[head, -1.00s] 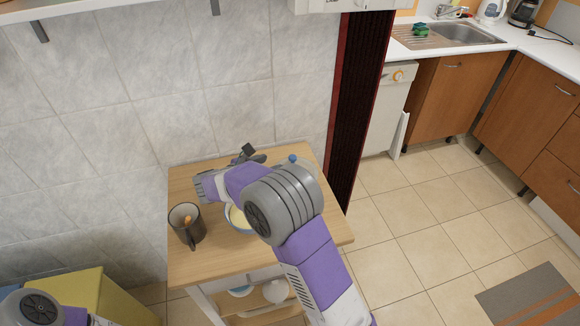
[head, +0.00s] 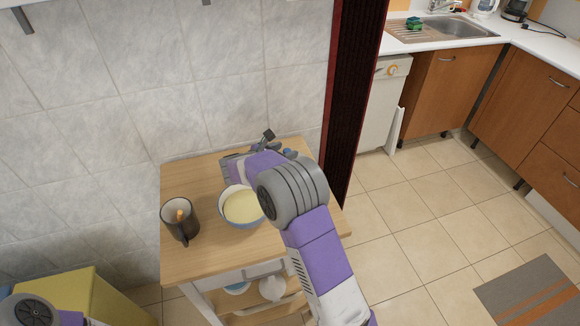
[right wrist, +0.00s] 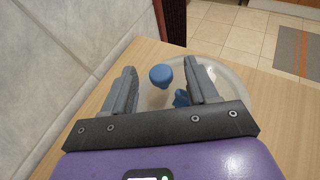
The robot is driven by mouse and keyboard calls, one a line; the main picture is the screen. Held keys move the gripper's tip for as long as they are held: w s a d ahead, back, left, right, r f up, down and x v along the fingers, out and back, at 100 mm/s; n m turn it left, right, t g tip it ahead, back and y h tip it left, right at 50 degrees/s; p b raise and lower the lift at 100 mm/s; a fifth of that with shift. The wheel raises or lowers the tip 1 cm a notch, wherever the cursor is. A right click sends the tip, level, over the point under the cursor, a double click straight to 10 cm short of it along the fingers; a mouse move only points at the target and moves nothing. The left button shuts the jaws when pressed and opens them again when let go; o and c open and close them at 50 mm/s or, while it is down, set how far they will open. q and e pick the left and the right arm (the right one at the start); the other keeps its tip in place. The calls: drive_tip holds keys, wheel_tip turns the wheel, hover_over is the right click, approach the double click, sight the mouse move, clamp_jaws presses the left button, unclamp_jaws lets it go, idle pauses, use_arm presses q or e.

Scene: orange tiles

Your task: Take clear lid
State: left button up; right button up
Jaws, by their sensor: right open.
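The clear lid (right wrist: 232,84) is a see-through disc with a blue knob (right wrist: 160,75), lying on the wooden table in the right wrist view. My right gripper (right wrist: 160,90) is open and empty. In that view the knob appears between its two fingers, and the right finger overlaps the disc; I cannot tell whether they touch. In the head view, my right gripper (head: 278,145) is over the table's back right part, and my arm hides most or all of the lid. Of my left arm only a part shows at the bottom left; its gripper is out of view.
A bowl with pale yellow contents (head: 243,207) and a dark mug (head: 181,220) stand on the small wooden table (head: 205,260). A tiled wall (head: 110,110) rises close behind. A yellow box (head: 75,297) stands at left. The floor at right is open.

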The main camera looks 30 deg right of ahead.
clamp_jaws()
drive_tip(key=shift+r, duration=0.15)
